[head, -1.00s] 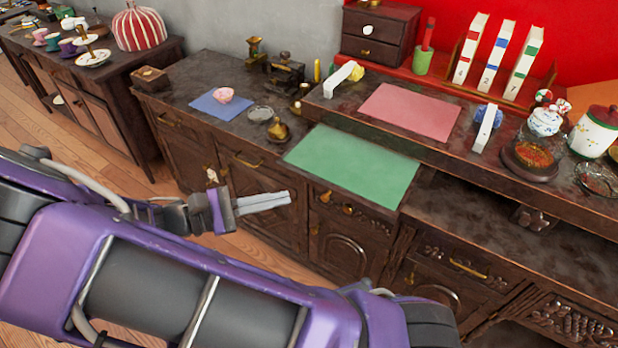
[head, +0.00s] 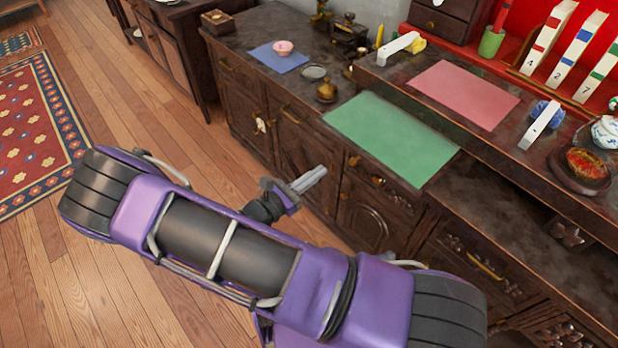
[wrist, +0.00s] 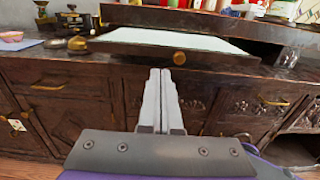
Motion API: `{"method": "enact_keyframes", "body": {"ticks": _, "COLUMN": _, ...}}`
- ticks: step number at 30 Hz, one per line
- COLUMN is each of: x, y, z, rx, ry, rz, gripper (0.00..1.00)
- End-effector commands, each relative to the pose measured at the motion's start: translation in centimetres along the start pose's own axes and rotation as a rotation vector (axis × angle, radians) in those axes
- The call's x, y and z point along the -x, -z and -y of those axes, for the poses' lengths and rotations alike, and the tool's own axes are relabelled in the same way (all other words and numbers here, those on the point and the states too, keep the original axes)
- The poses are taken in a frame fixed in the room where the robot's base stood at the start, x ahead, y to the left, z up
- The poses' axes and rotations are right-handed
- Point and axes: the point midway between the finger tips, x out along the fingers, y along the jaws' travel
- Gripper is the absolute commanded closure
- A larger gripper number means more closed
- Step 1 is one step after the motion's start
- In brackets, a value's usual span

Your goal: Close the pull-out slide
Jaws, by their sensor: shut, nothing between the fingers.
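The pull-out slide (head: 390,138) has a green top in the head view and sits at the cabinet's front edge. In the wrist view the slide (wrist: 165,37) looks pale on top and juts out from the cabinet, with a dark front edge and a round brass knob (wrist: 179,57). My gripper (head: 322,170) is in front of the cabinet doors, apart from the slide. Its two fingers also show in the wrist view (wrist: 160,73), together and empty, pointing towards the cabinet just below and left of the knob. Whether they touch anything is not clear.
The dark cabinet (head: 245,110) carries a blue mat (head: 278,57) with a pink bowl (head: 283,47), and a brass pot (head: 326,91). A pink mat (head: 463,94) lies on the raised shelf. Wooden floor (head: 130,100) is open at left, with a red rug (head: 40,130).

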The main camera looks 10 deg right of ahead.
Motion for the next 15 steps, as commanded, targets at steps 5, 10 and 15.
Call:
{"method": "enact_keyframes", "body": {"ticks": 5, "x": -4.0, "y": 0.0, "z": 0.1, "rx": 0.000, "ry": 0.004, "rz": 0.002, "gripper": 1.00}}
{"method": "enact_keyframes", "body": {"ticks": 10, "x": -6.9, "y": 0.0, "z": 0.1, "rx": -0.001, "ry": 0.003, "rz": 0.002, "gripper": 1.00}}
{"method": "enact_keyframes", "body": {"ticks": 15, "x": -8.5, "y": -0.1, "z": 0.0, "rx": -0.003, "ry": 0.001, "rz": 0.002, "gripper": 1.00}}
